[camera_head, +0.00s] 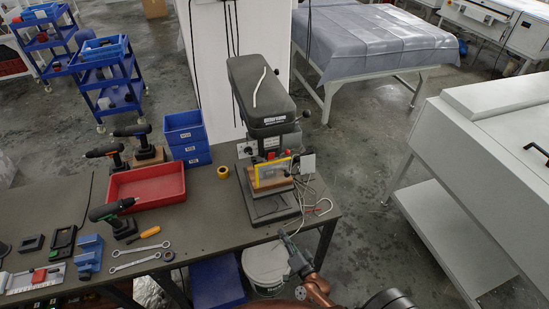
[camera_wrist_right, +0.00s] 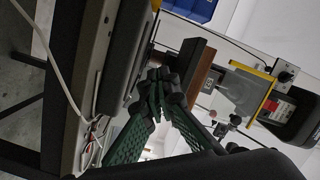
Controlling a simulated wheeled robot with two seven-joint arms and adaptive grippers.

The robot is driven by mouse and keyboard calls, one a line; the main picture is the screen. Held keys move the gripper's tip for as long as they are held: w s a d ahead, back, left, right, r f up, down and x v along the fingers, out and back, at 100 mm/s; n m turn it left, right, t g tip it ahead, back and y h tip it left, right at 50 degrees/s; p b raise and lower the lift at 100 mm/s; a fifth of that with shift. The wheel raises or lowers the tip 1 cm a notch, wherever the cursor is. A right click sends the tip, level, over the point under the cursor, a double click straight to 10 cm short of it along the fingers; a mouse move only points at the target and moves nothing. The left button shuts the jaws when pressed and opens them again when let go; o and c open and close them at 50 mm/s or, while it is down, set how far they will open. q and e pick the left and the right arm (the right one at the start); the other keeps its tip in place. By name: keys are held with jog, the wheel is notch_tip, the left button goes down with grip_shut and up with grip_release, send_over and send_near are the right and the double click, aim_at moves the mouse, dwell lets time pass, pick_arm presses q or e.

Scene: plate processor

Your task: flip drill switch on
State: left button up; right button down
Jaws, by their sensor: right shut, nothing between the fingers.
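The drill press (camera_head: 262,95) stands upright near the right end of the dark workbench (camera_head: 215,213). A yellow-framed guard (camera_head: 256,177) is at its front, above the base. A small red part, possibly the switch (camera_head: 271,155), shows behind the guard's top; its position cannot be told. In the right wrist view the press head (camera_wrist_right: 303,112), a red part (camera_wrist_right: 282,107) and the yellow guard edge (camera_wrist_right: 262,98) appear at the right. My right gripper (camera_head: 285,237) is shut and empty, off the bench's front edge, below and apart from the press. Its green fingers meet in the wrist view (camera_wrist_right: 158,82).
Loose cables (camera_head: 318,207) hang at the bench's right corner. A white bucket (camera_head: 265,267) stands below. A red tray (camera_head: 147,187), blue bins (camera_head: 186,137) and cordless drills lie left of the press. A white machine (camera_head: 480,170) stands right, with open floor between.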

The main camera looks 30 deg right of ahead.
notch_tip(320, 180, up, 17)
jog(key=w+m+t+h+p, duration=0.1)
jog(key=m+t+h, duration=0.15)
jog(key=m, duration=0.25)
jog(key=m+t+h+p, duration=0.1)
jog(key=m+t+h, duration=0.1)
jog(key=m, duration=0.2)
send_near(272, 154)
jog(key=shift+g+y, duration=0.25)
jog(key=p+x, duration=0.2)
jog(key=r+p+x, duration=0.1)
jog(key=p+x, duration=0.1)
jog(key=x, duration=0.1)
jog(key=shift+w+r, duration=0.1)
jog(key=shift+w, duration=0.05)
pick_arm(q)
notch_tip(272, 154, up, 7)
jog(key=shift+s+f, duration=0.15)
jog(key=shift+s, duration=0.2)
pick_arm(e)
jog(key=shift+w+d+r, duration=0.1)
jog(key=shift+w+d, duration=0.05)
jog(key=shift+w, duration=0.45)
